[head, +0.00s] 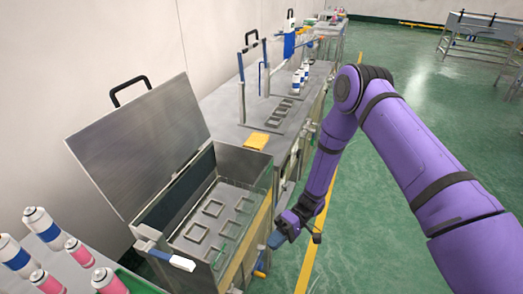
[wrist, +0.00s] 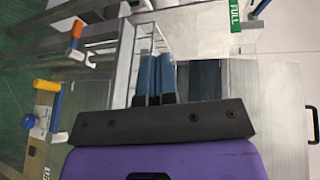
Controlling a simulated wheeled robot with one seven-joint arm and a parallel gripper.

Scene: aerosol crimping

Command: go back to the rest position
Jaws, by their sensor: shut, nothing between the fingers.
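My gripper (head: 277,238) is low beside the right side of the steel box, in front of its yellow-edged side in the head view. In the wrist view its two blue fingers (wrist: 156,78) lie side by side, shut, with nothing between them. My purple arm reaches down to it from the right. The steel box (head: 258,166) has its lid (head: 140,145) raised, and a rack of square slots shows inside; I see no cans in those slots.
Spray cans (head: 42,225) with blue or pink bands stand at the lower left. A steel bench (head: 225,105) behind the box carries a few cans (head: 300,75) and a yellow pad (head: 256,141). A white-tipped handle (head: 182,263) juts from the box front. Green floor (head: 400,250) is open at right.

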